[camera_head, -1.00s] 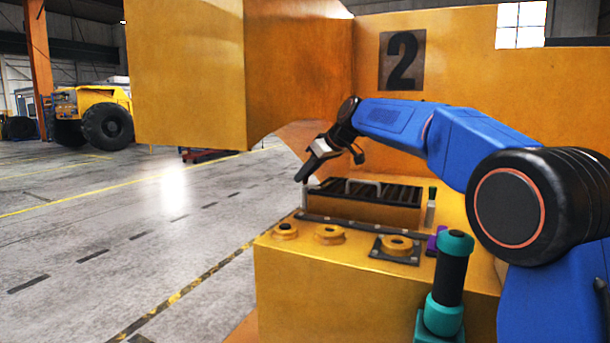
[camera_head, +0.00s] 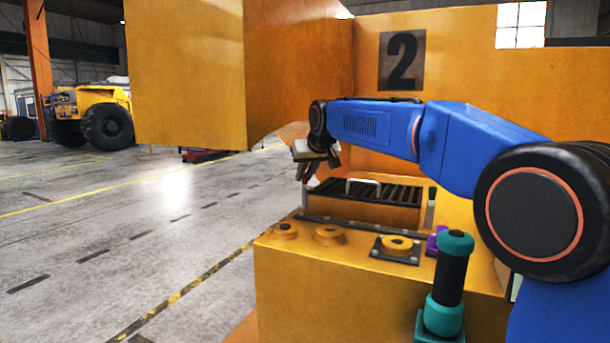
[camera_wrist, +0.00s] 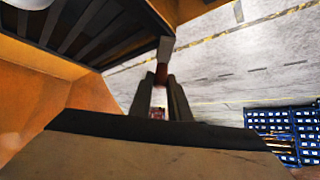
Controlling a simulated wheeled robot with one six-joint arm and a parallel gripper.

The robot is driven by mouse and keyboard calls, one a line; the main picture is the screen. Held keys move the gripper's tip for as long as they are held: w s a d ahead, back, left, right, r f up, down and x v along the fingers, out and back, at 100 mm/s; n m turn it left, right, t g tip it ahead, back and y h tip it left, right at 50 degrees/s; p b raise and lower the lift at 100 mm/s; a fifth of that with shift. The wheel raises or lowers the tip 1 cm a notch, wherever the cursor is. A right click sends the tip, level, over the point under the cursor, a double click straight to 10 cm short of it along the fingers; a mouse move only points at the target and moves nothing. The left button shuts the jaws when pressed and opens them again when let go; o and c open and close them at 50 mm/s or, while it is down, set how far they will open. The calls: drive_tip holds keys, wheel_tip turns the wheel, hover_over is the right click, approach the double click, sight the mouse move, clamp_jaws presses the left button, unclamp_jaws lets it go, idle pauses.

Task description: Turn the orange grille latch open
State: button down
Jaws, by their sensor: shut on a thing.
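The dark slatted grille (camera_head: 395,192) with a pale handle (camera_head: 363,183) lies on the orange casting, and its slats fill the upper left of the wrist view (camera_wrist: 90,28). My gripper (camera_head: 304,178) points down at the grille's left end. In the wrist view its two dark fingers (camera_wrist: 160,92) stand on either side of a small reddish-brown piece (camera_wrist: 161,74), which appears to be the latch, by a grey post (camera_wrist: 166,48) at the grille's corner. The gripper is shut on it. In the head view the latch is hidden by the gripper, and its turn angle cannot be told.
Round orange knobs (camera_head: 329,235) line the casting's front ledge. A teal and black upright handle (camera_head: 449,280) stands at the front right. A large orange wall with a number 2 plate (camera_head: 402,59) rises behind. Open floor (camera_head: 120,240) lies to the left.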

idle(0.4)
drive_tip(key=c, duration=1.7)
unclamp_jaws()
drive_tip(key=shift+o, duration=0.2)
drive_tip(key=v, duration=1.7)
drive_tip(key=shift+r, duration=0.15)
drive_tip(key=shift+s, duration=0.15)
